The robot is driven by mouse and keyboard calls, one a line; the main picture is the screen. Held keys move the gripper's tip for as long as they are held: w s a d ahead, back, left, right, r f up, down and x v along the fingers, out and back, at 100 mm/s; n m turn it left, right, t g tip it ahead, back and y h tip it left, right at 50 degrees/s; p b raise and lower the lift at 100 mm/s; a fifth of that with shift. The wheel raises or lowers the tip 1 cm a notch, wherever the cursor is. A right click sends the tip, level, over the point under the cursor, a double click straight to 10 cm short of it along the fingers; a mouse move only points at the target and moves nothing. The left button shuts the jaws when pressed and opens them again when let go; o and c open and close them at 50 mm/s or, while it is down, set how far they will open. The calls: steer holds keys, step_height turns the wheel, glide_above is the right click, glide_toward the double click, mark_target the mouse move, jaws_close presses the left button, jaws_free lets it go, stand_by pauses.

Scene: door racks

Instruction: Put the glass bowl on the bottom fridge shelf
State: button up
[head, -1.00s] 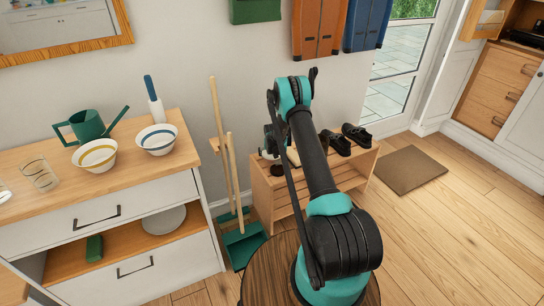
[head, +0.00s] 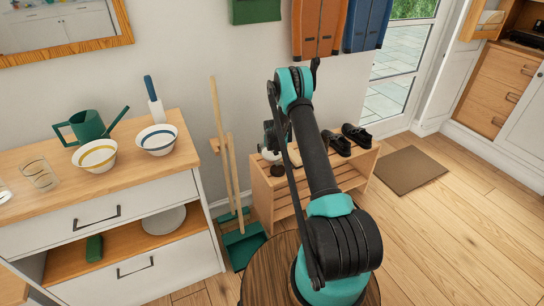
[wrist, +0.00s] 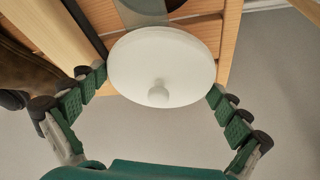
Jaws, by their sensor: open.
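My gripper (wrist: 158,84) is open in the wrist view, its green-padded fingers spread on either side of a round white lid-like thing (wrist: 165,60) with a small knob. I cannot tell whether the fingers touch it or what lies beneath it. In the head view my arm hides most of the gripper, which is over the wooden shoe bench (head: 264,200). I cannot make out a glass bowl or a fridge shelf. Two striped bowls stand on the dresser, one yellow-banded (head: 95,157) and one blue-banded (head: 157,140); both look opaque white.
The dresser (head: 110,205) at left also holds a watering can (head: 88,126) and a clear glass vessel (head: 39,174). A broom (head: 220,150) and dustpan (head: 244,245) stand between dresser and bench. Black shoes (head: 357,134) sit on the bench. The floor at right is open around a doormat (head: 409,170).

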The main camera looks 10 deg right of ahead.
steer(key=v, duration=0.9)
steer(key=shift+d, duration=0.1)
steer(key=s+d+r, duration=0.2)
steer(key=s+r, duration=1.9)
steer(key=s, duration=0.1)
steer(key=s+n, duration=0.1)
steer(key=s, duration=2.7)
steer(key=shift+d+r+y, duration=0.25)
steer(key=shift+r+y, duration=0.05)
steer(key=shift+w, duration=0.2)
